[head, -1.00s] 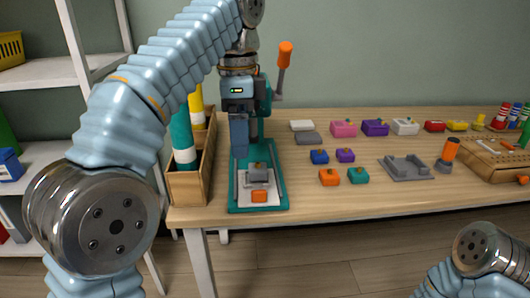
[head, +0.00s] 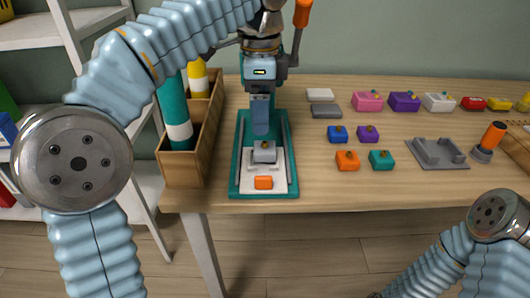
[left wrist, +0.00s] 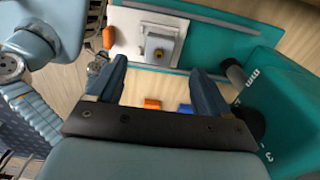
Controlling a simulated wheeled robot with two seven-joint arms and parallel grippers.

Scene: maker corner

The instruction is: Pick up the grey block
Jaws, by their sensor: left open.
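My left gripper (head: 261,130) points down just above and behind this block in the head view. In the left wrist view my left gripper (left wrist: 162,68) has its two fingers apart with nothing between them. Its fingers look clear of the block. My right gripper is out of view; only part of my right arm shows at the lower right.
An orange block (head: 263,182) lies at the press base's front. A wooden box (head: 187,172) with bottles stands left. Several coloured blocks, a flat grey piece (head: 325,110) and a grey tray (head: 437,160) lie right. An orange-handled lever (head: 302,14) rises beside my left gripper.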

